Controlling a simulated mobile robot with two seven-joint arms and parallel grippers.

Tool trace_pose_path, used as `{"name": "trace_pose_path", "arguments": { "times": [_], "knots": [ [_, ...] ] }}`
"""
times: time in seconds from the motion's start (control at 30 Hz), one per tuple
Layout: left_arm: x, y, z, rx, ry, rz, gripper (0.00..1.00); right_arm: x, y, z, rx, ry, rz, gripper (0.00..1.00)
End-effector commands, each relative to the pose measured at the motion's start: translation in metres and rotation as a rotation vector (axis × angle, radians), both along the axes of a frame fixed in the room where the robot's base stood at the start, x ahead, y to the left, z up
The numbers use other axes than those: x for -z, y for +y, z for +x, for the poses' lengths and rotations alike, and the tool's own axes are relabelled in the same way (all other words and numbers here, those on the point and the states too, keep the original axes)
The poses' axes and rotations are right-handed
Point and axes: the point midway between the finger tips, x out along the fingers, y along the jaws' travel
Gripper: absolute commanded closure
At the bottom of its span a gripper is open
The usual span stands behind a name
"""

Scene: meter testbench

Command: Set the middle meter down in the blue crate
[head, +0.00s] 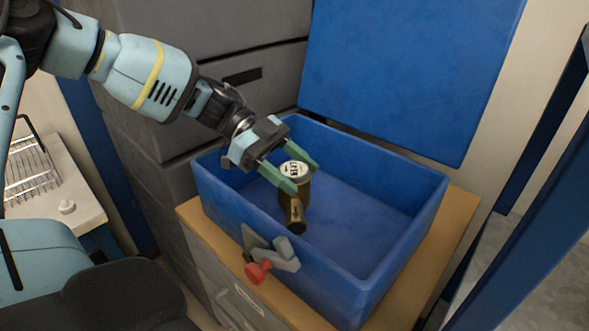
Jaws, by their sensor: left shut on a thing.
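The meter (296,193) is a brass-coloured body with a pale round dial on top and a short pipe end pointing toward the front. It is inside the blue crate (411,241), in its left part. My left gripper (295,176) reaches in over the crate's left rim, with its green fingers on either side of the meter's top, shut on it. I cannot tell whether the meter's underside touches the crate floor. My right gripper is not in view.
The crate stands on a wooden-topped cabinet (462,207). A blue panel (405,70) rises behind, and grey drawers (215,40) stand at the back left. The crate's right part is empty.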

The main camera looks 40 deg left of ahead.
Motion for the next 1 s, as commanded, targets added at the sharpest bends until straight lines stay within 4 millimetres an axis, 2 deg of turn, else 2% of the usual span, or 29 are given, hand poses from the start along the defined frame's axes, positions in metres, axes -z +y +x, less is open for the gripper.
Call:
{"name": "trace_pose_path", "arguments": {
  "times": [0.6,1.0],
  "knots": [
    [0.053,0.000,0.000,-0.001,0.002,-0.002,1.00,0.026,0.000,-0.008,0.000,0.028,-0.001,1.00],
    [0.064,0.000,0.000,0.000,-0.001,-0.002,1.00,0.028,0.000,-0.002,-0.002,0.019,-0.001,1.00]
  ]
}}
